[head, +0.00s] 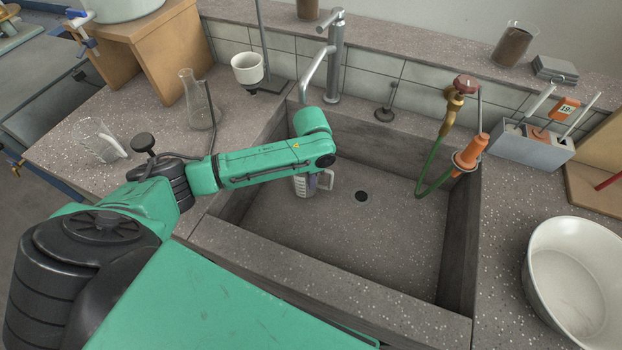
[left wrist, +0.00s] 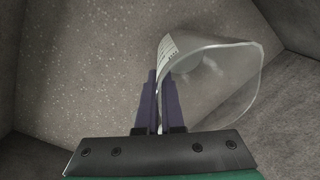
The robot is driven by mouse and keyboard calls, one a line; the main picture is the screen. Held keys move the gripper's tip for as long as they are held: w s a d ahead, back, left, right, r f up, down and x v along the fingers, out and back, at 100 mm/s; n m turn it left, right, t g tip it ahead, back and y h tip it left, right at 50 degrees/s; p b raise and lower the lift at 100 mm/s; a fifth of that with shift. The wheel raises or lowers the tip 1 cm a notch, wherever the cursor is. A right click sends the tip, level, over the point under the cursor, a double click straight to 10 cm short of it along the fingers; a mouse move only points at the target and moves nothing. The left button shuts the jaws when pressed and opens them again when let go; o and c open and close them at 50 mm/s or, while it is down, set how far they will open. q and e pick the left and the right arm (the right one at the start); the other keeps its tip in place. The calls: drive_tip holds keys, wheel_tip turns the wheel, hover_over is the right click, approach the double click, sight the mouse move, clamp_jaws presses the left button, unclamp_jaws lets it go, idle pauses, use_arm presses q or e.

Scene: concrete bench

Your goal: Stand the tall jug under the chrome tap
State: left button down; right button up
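A clear jug (head: 301,186) with a handle is down in the sink, partly hidden behind my left arm. In the left wrist view the see-through jug (left wrist: 225,75) fills the right, with a white printed label near its rim. My left gripper (left wrist: 161,78) has its dark purple fingers close together on either side of the jug's wall. The chrome tap (head: 336,60) stands at the sink's back edge, its spout pointing forward above the jug in the picture. I cannot tell whether the jug touches the sink floor or is directly under the spout. My right gripper is out of view.
The sink floor (head: 340,240) is clear around the drain (head: 361,196). A green hose with an orange nozzle (head: 469,153) hangs at the right. A clear beaker (head: 97,140) and a flask (head: 197,100) stand left; a white basin (head: 575,280) stands right.

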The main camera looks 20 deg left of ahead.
use_arm(q)
drive_tip(key=c, duration=1)
unclamp_jaws()
drive_tip(key=shift+f, duration=0.1)
drive_tip(key=shift+c, duration=0.2)
wheel_tip(320, 180, up, 8)
drive_tip(key=shift+d+f+p, duration=0.1)
drive_tip(key=shift+p, duration=0.2)
drive_tip(key=shift+s, duration=0.1)
